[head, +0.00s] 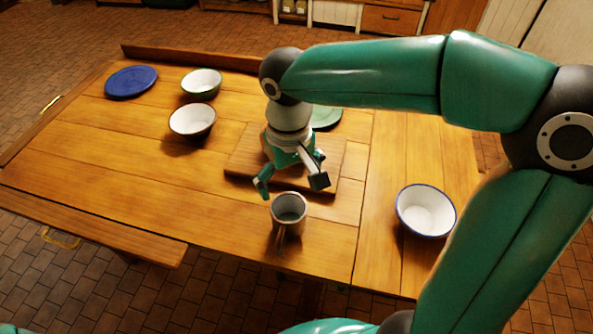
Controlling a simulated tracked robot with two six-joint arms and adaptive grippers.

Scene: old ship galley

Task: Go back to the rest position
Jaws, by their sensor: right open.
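My right gripper (291,182) is open, with its fingers apart and pointing down towards the table's front. It is over the front part of a wooden board (241,165). A grey metal mug (288,216) stands upright on the table just in front of the fingertips. The gripper appears empty, and I cannot tell whether a finger touches the mug. My right arm reaches in from the right and bends over the table. My left gripper is not in view.
The wooden table (100,160) has raised edges. A blue plate (131,81), a green-rimmed bowl (201,83) and a white bowl (192,121) stand left. A green plate (326,117) is partly hidden behind my arm. A blue-rimmed bowl (426,211) stands right, close to my arm.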

